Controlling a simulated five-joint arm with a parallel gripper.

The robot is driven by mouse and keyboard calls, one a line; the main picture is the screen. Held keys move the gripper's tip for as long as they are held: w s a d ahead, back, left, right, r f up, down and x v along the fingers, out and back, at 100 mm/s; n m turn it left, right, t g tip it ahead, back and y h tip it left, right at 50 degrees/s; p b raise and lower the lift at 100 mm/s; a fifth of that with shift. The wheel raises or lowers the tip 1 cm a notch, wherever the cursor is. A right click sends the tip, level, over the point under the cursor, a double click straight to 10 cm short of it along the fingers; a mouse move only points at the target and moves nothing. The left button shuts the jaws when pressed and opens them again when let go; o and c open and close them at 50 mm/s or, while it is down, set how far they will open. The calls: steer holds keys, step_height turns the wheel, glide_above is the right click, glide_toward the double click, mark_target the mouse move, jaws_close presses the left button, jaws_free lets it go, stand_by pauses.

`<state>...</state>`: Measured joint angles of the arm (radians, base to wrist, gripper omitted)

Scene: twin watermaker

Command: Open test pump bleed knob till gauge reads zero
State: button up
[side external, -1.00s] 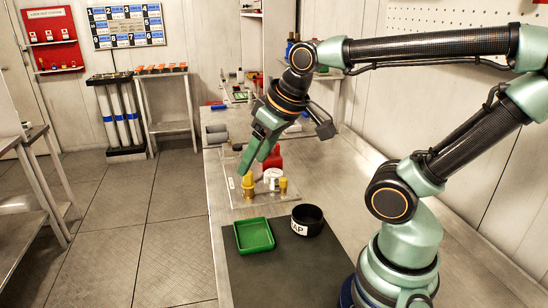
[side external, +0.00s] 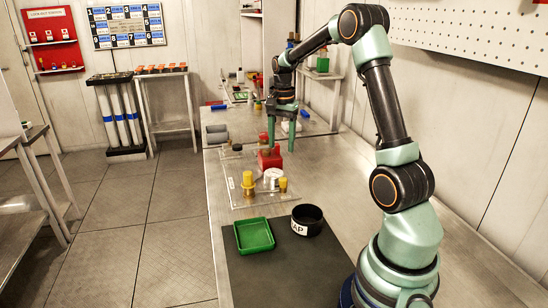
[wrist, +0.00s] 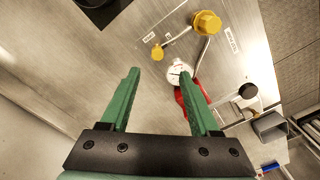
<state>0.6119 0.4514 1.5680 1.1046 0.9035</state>
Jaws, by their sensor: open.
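The test pump is a red body (side external: 270,161) on a clear plate on the bench, with a white dial gauge (side external: 273,177) in front. A large yellow fitting (side external: 248,184) and a smaller yellow one (side external: 283,185) stand beside the gauge. A small black knob (wrist: 249,91) shows right of the red body in the wrist view. I cannot tell which part is the bleed knob. My gripper (side external: 281,149) is open and empty, pointing down over the pump. In the wrist view its right finger covers part of the red body (wrist: 182,98). The gauge (wrist: 180,71) is too small to read.
A green tray (side external: 254,236) and a black round container (side external: 307,221) stand on the dark mat nearer the base. The bench right of the pump is clear.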

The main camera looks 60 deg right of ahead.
mark_target(283, 179)
steer(key=shift+m, duration=0.3)
steer(key=f, duration=0.8)
steer(key=d+f, duration=0.1)
steer(key=f, duration=0.4)
steer(key=shift+s, duration=0.1)
steer(key=shift+c, duration=0.3)
jaws_close()
